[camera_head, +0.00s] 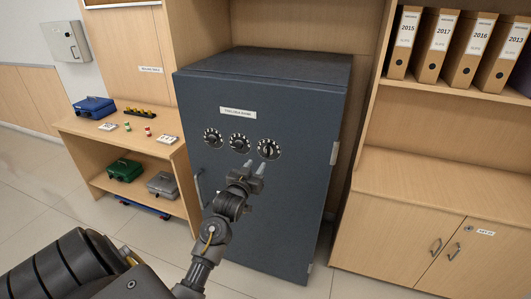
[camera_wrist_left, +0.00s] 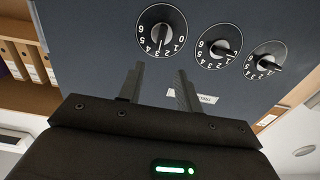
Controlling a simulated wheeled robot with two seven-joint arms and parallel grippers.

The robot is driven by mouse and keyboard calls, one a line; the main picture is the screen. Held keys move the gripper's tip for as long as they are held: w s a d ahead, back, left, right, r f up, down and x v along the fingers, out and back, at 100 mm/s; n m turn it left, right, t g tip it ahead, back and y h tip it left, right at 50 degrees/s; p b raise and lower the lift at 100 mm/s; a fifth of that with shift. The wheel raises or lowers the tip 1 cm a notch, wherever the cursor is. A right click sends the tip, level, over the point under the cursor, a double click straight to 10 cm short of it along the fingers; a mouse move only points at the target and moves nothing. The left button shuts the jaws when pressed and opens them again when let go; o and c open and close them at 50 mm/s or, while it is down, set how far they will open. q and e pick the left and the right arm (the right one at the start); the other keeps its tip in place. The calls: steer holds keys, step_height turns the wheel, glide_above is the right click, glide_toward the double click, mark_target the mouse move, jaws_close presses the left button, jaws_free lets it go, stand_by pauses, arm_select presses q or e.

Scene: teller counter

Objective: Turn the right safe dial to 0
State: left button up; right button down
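The dark grey safe (camera_head: 250,215) carries three black dials in a row. The right safe dial (camera_head: 268,149) shows in the left wrist view, which is turned over, as the leftmost dial (camera_wrist_left: 161,31). Its pointer stands away from the 0, around the middle numbers near 3; I cannot read it exactly. My left gripper (camera_head: 254,167) is just below and in front of this dial, apart from it. In the left wrist view its fingers (camera_wrist_left: 160,80) are spread with nothing between them. My right gripper is not in view.
The middle dial (camera_head: 240,143) and left dial (camera_head: 212,138) sit beside the right one. The safe's handle (camera_head: 199,188) is lower left. A wooden shelf (camera_head: 115,140) stands left, a cabinet with binders (camera_head: 440,200) right. Space in front of the safe door looks clear.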

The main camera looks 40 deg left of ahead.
mark_target(266, 150)
arm_select(q)
steer(key=p+x, duration=0.2)
steer(key=x, duration=0.9)
jaws_close()
